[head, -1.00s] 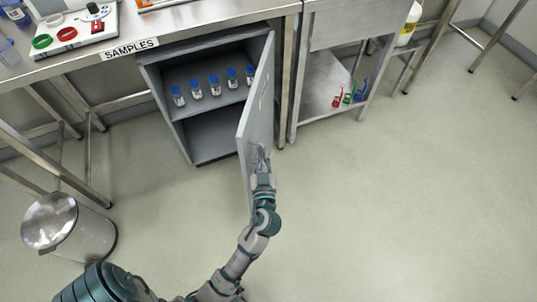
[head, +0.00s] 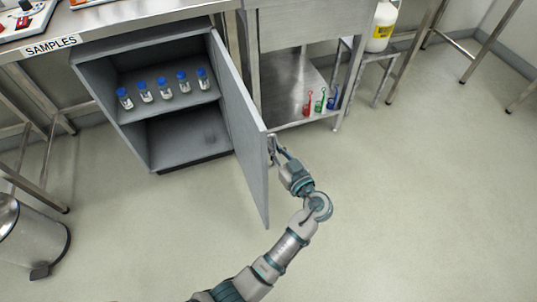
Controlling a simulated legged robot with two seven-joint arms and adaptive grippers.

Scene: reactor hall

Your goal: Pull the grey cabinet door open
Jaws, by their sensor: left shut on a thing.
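The grey cabinet (head: 112,85) stands under the steel bench, and its inside is in plain view. Its grey door (head: 243,142), hinged on the right side, stands wide open and points out into the room. Several small blue-capped bottles (head: 163,88) stand in a row on the inner shelf. My left gripper (head: 273,150) is at the outer face of the door, near its free edge, and is shut on the door handle (head: 270,143), which is mostly hidden by the fingers. My right gripper is not in view.
A steel pedal bin (head: 32,240) stands at the lower left. Right of the cabinet, a steel shelf (head: 285,95) holds red, green and blue items (head: 320,101). A white and yellow jug (head: 382,27) stands behind. The floor in front is clear.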

